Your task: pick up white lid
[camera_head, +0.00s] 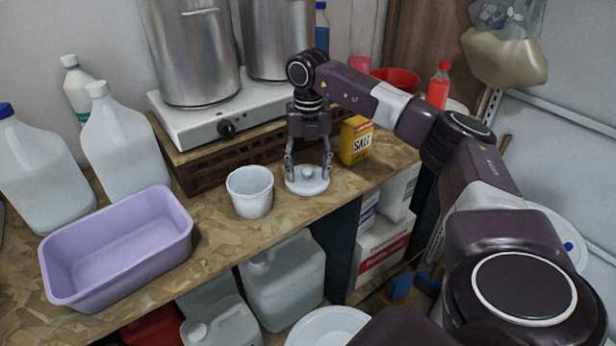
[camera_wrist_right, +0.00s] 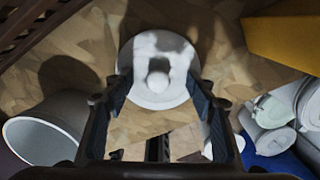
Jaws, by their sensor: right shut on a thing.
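The white lid (camera_head: 307,187) is round with a small knob in its middle. In the head view it is at the edge of the wooden counter, right of the white bucket. My right gripper (camera_head: 308,172) points down over it, with its fingers on either side, and is shut on the lid. In the right wrist view the lid (camera_wrist_right: 157,68) shows between and beyond the two dark fingers (camera_wrist_right: 160,92). I cannot tell whether the lid rests on the counter or is slightly raised. My left gripper is not in view.
A white bucket (camera_head: 250,191) stands just left of the lid, and a yellow salt box (camera_head: 356,140) stands to its right. A lilac tub (camera_head: 117,247) and white jugs (camera_head: 122,145) are farther left. A stove (camera_head: 215,120) with big pots is behind.

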